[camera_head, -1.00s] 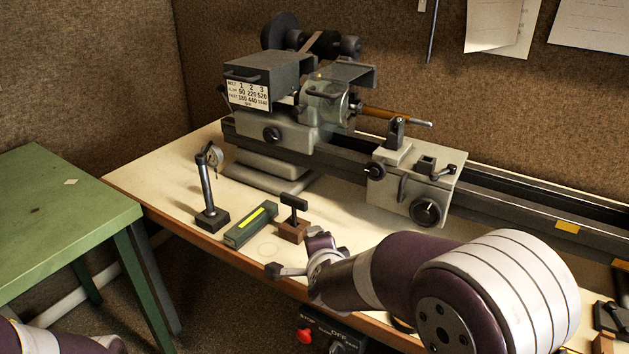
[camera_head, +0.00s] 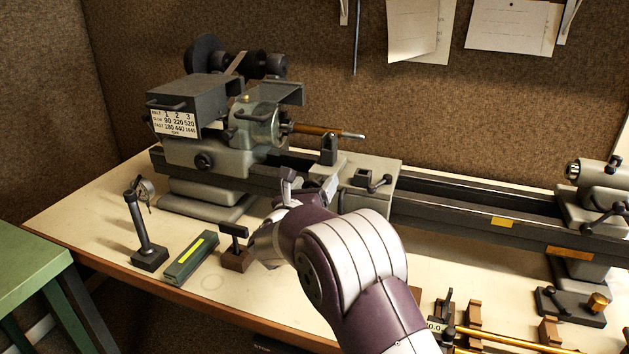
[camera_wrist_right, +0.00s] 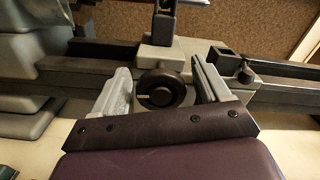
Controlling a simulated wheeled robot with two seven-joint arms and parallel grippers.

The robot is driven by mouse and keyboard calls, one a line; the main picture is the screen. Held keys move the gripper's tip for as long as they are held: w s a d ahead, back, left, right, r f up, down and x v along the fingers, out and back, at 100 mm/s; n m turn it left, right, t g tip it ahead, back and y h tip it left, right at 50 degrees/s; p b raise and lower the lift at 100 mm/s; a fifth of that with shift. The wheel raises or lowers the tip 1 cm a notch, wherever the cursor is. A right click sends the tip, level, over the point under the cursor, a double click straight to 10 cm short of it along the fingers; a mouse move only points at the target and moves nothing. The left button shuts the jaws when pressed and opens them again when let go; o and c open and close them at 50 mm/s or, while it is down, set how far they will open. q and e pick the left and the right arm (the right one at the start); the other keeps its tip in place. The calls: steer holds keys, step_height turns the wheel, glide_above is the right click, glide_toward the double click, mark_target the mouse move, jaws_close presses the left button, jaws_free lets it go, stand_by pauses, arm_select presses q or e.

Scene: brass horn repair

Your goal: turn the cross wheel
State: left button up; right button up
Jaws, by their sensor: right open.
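The cross wheel (camera_wrist_right: 178,88) is a round black handwheel with a pale mark, on the front of the lathe's grey carriage (camera_wrist_right: 170,60). In the right wrist view it sits between the two fingers of my right gripper (camera_wrist_right: 163,78), which is open with a finger to each side. I cannot tell whether either finger touches it. In the head view my right gripper (camera_head: 309,186) is up at the front of the carriage (camera_head: 380,196), and the hand hides the wheel. My left gripper is out of view.
The lathe headstock (camera_head: 200,140) stands left of the carriage, and the bed (camera_head: 460,200) runs right to the tailstock (camera_head: 600,185). A dial stand (camera_head: 143,235), a green box (camera_head: 190,257) and a brown block (camera_head: 237,259) stand on the bench, left of my right arm.

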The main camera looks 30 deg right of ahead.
steer(key=shift+w+d, duration=0.3)
steer(key=shift+d, duration=0.05)
steer(key=c, duration=1)
steer(key=shift+f, duration=0.1)
